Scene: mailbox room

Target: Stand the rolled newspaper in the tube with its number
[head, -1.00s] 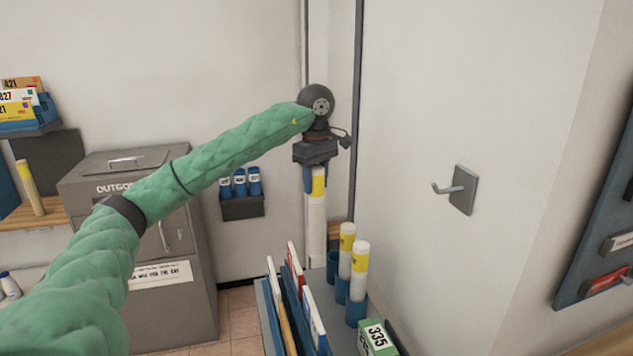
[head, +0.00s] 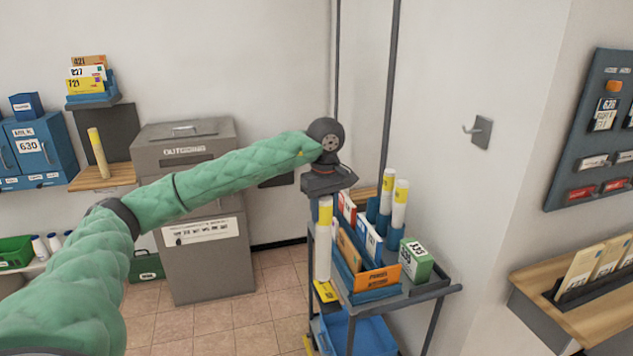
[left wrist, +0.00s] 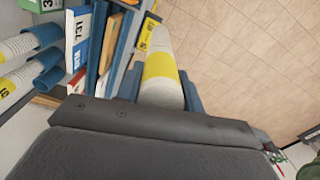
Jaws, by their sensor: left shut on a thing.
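My left gripper (head: 326,200) is shut on an upright rolled newspaper (head: 324,250), white with a yellow band near its top. The newspaper hangs at the left side of the cart, in front of it in the head view. In the left wrist view the roll (left wrist: 160,65) sits between the blue fingers; no number on it is readable. At the cart's back, two blue tubes hold rolled newspapers (head: 387,190) (head: 400,205). A blue tube beside them (head: 372,210) shows no roll; it is partly hidden. My right gripper is not in view.
The cart (head: 440,290) carries upright mail, an orange envelope (head: 377,280) and a green box marked 335 (head: 416,260). A grey outgoing bin (head: 210,265) stands left. Another roll (head: 98,152) stands on a wooden shelf. The floor (head: 275,285) between bin and cart is clear.

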